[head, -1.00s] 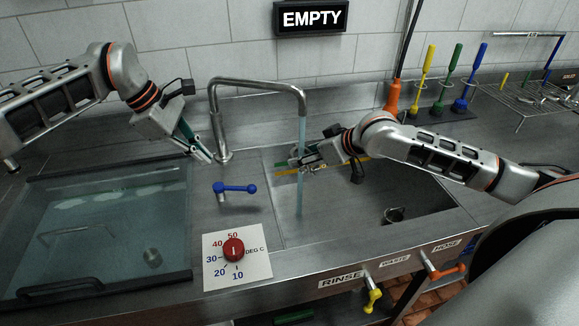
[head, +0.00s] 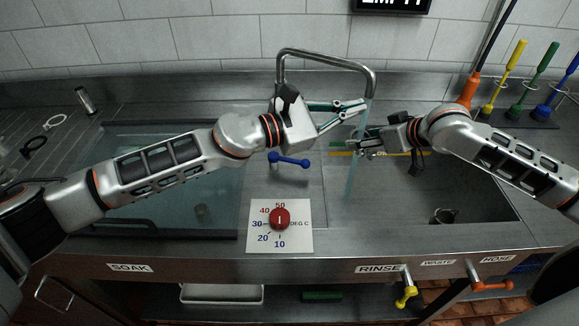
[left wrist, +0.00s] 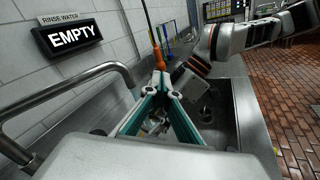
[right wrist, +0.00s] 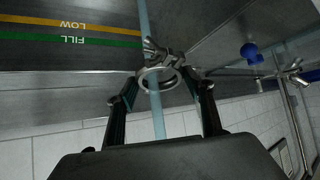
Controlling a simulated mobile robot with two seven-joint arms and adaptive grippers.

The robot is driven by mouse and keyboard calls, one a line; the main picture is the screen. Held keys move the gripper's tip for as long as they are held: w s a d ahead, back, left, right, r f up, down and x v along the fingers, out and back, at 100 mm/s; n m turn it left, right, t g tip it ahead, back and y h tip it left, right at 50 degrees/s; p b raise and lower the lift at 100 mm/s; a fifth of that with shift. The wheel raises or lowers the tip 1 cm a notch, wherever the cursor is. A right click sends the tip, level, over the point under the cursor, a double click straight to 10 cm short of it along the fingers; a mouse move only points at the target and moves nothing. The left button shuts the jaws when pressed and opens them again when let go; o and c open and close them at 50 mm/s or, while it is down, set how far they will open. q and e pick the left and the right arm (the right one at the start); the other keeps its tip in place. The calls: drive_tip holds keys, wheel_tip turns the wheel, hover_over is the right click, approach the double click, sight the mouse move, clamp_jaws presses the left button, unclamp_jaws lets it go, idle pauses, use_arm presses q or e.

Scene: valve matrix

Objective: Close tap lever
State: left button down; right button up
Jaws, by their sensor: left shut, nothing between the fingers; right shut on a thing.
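The blue tap lever (head: 289,160) sits on the counter near the base of the metal faucet (head: 318,52), its handle pointing right. It also shows in the right wrist view (right wrist: 250,52). A water stream (head: 352,168) falls from the spout into the rinse sink. My left gripper (head: 363,105) is shut and empty, its tips by the spout, above and right of the lever. Its converged fingers show in the left wrist view (left wrist: 160,80). My right gripper (head: 360,142) is shut on a metal ringed piece (right wrist: 160,78), held at the stream over the sink.
A red dial (head: 280,219) on a white plate is in front of the lever. The covered soak basin (head: 150,215) is at left. The sign (left wrist: 75,36) reads EMPTY. A metal cup (head: 445,215) stands in the sink. Coloured brushes (head: 512,75) stand back right.

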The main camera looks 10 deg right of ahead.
use_arm(q)
drive_tip(key=s+a+f+n+t+y, duration=0.2)
drive_tip(key=a+f+n+y, duration=0.1)
drive_tip(key=a+f+n, duration=0.1)
drive_tip(key=s+a+f+n+t+y, duration=0.2)
drive_tip(key=a+f+n+t+y, duration=0.1)
drive_tip(key=a, duration=0.5)
drive_tip(key=s+a+f+n+t+y, duration=0.2)
drive_tip(key=a+f+n+y, duration=0.3)
drive_tip(key=n, duration=0.3)
drive_tip(key=shift+s+a+f+t, duration=0.1)
drive_tip(key=shift+a+f+t, duration=0.3)
drive_tip(key=shift+a+f, duration=0.4)
approach(289, 160)
drive_tip(key=w+d+f, duration=0.3)
drive_tip(key=shift+d+f, duration=0.15)
drive_tip(key=shift+w+d+f, duration=0.15)
drive_tip(key=shift+w+d, duration=0.2)
drive_tip(key=shift+w, duration=0.2)
drive_tip(key=shift+d+y, duration=0.1)
drive_tip(key=shift+y, duration=0.2)
